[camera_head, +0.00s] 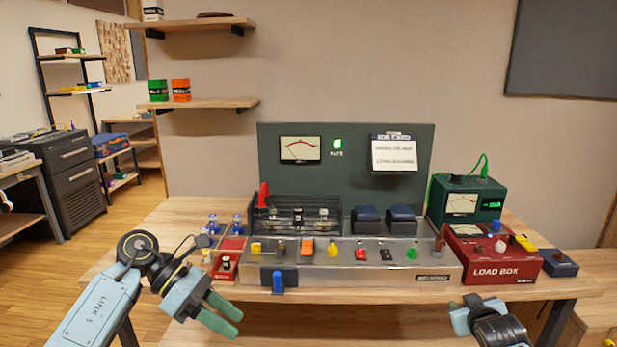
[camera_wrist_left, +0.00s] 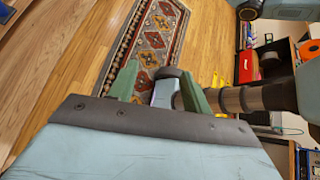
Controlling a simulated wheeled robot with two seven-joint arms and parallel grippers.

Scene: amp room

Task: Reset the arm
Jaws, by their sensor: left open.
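My left gripper (camera_head: 231,318) hangs in front of the bench's front edge, left of centre, with its green fingers pointing right and down. In the left wrist view, its two green fingers (camera_wrist_left: 160,84) are apart with nothing gripped between them. The floor and a patterned rug show beyond them. My right arm's end (camera_head: 485,318) shows at the lower right of the head view, in front of the bench. Its fingers are not clearly visible, so I cannot tell their state.
The wooden bench (camera_head: 190,213) carries a grey control panel (camera_head: 350,275) with coloured knobs, a red load box (camera_head: 492,262), a green meter box (camera_head: 466,198) and a small red block (camera_head: 224,268) at the left. A blue-handled part (camera_head: 278,282) sits at the panel's front. Floor at left is open.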

